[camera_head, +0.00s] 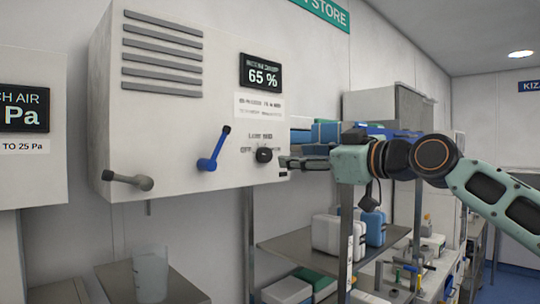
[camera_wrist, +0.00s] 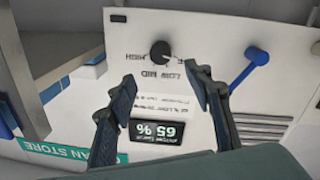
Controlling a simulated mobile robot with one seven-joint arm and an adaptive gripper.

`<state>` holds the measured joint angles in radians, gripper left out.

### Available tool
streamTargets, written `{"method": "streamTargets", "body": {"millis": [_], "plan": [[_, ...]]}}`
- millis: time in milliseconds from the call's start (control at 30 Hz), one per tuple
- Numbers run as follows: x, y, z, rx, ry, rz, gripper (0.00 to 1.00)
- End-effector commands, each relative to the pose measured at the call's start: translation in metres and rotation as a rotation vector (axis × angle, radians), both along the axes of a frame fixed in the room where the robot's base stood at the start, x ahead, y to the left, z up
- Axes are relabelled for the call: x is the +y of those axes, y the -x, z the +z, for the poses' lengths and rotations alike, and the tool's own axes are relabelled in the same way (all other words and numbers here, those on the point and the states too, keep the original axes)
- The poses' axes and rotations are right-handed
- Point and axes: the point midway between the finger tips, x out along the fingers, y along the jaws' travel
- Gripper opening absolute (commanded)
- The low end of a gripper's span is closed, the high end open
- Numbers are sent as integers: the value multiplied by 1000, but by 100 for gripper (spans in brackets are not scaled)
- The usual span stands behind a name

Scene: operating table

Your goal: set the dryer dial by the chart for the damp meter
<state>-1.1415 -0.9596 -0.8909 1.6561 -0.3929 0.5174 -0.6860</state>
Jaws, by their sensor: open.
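The dryer is a pale wall cabinet (camera_head: 165,130). Its black dial (camera_head: 264,155) is low on the front and also shows in the wrist view (camera_wrist: 160,52), upside down there, with OFF, LOW, MID and HIGH lettered around it. The damp meter (camera_head: 261,75) reads 65 %; it shows in the wrist view (camera_wrist: 157,131) too. The chart (camera_head: 259,106) is a small white label under the meter, its print too small to read surely. My gripper (camera_head: 285,163) is open, just right of the dial in the head view. In the wrist view its fingers (camera_wrist: 160,85) are apart, with nothing between them.
A blue lever (camera_head: 212,150) sticks out left of the dial, and a grey lever (camera_head: 130,181) is farther left. A shelf rack (camera_head: 335,248) with boxes stands right of the cabinet. A clear beaker (camera_head: 150,273) stands on a ledge below.

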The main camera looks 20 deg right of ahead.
Motion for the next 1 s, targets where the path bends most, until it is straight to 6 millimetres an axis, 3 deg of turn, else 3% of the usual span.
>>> {"method": "streamTargets", "body": {"millis": [500, 700, 1000], "plan": [[25, -83, 3, 1, 0, 3, 47], [28, -96, 1, 1, 1, 1, 47], [29, -98, 0, 0, 1, 0, 47]]}}
